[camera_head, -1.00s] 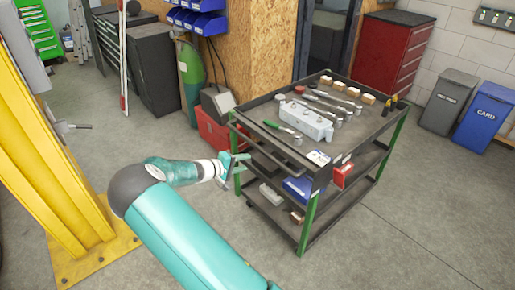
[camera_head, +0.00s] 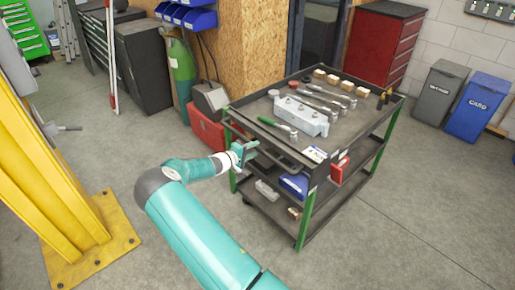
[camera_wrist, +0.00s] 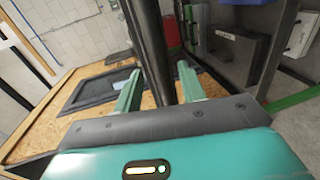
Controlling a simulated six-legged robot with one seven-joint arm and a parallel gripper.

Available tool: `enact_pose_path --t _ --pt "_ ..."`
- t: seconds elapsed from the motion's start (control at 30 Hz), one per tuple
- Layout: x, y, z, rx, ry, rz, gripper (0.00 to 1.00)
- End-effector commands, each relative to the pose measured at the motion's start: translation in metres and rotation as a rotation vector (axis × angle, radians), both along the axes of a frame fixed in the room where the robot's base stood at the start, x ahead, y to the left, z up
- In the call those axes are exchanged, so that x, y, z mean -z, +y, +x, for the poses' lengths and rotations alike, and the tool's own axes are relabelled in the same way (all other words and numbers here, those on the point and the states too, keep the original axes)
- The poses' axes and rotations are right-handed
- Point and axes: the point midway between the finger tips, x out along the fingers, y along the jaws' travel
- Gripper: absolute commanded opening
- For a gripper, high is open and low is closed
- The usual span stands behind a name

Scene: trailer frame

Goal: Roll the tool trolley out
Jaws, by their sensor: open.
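The tool trolley (camera_head: 348,124) stands right of centre in the head view, dark grey with green corner posts and two lower shelves. Its top tray holds a grey metal block (camera_head: 301,115), wrenches and several small blocks. My gripper (camera_head: 248,151) is at the trolley's near left side, just below the top tray's rim. In the wrist view, my gripper (camera_wrist: 158,70) is open, with a dark round bar (camera_wrist: 152,35) running between its two green fingers. The bar appears to be the trolley's handle. I cannot tell whether the fingers touch it.
A yellow column (camera_head: 55,190) stands at the left. A red toolbox (camera_head: 207,130) and a green cylinder (camera_head: 181,75) are behind the trolley's left side. A red cabinet (camera_head: 383,50) and a blue bin (camera_head: 478,108) stand behind. Floor at the right front is clear.

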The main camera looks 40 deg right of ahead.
Motion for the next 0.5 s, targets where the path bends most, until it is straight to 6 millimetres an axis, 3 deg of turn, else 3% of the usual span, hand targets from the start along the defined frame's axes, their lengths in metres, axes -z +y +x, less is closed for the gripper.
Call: enact_pose_path --t 0.2,0.5 --pt "0.006 -0.028 0.002 0.0 -0.001 0.001 0.4" --pt "0.007 -0.032 0.004 -0.002 0.0 0.001 0.4"
